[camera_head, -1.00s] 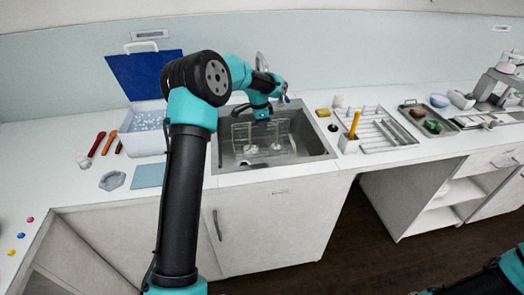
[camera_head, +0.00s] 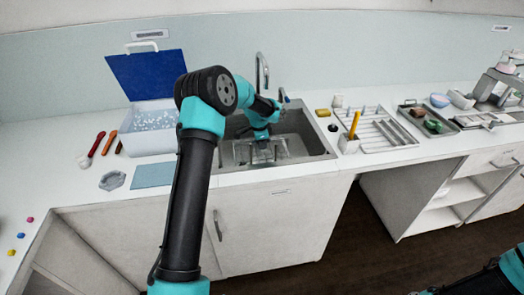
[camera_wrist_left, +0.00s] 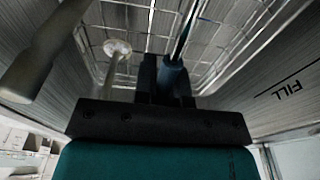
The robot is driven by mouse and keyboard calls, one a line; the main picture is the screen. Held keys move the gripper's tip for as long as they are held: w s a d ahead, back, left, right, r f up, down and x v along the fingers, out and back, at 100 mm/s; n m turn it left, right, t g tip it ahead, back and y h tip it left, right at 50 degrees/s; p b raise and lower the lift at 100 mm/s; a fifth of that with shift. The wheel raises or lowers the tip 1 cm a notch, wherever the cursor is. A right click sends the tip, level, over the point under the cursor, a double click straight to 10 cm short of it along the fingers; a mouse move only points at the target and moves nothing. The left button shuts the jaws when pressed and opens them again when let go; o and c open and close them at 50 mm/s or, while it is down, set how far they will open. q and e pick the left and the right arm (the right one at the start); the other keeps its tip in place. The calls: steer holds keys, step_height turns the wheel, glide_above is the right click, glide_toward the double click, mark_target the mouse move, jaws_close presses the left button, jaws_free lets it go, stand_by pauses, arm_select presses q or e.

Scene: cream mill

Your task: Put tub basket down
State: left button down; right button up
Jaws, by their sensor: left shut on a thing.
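The tub basket is a wire basket. In the head view it (camera_head: 241,153) sits low inside the sink (camera_head: 318,143). My left gripper (camera_head: 262,139) reaches down into the sink from above and is shut on the basket. In the left wrist view the gripper's dark fingers (camera_wrist_left: 167,78) are close together against the basket wires (camera_wrist_left: 210,45). A pale round-ended piece (camera_wrist_left: 117,47) shows among the wires. I cannot tell whether the basket touches the sink floor. My right gripper is out of view; only part of that arm shows at lower right.
A faucet (camera_head: 262,70) stands behind the sink. An open white box (camera_head: 150,140) with a blue lid (camera_head: 146,74) is at its left. A blue mat (camera_head: 153,174) lies front left. A drying rack (camera_head: 385,132) and yellow sponge (camera_head: 322,112) are at right.

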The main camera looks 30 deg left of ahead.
mark_target(263, 157)
arm_select(q)
steer(key=shift+f, duration=1.8)
steer(key=shift+f, duration=0.1)
steer(key=c, duration=1.2)
jaws_free()
steer(key=r, duration=0.8)
steer(key=s+a+r, duration=0.1)
steer(key=r, duration=0.3)
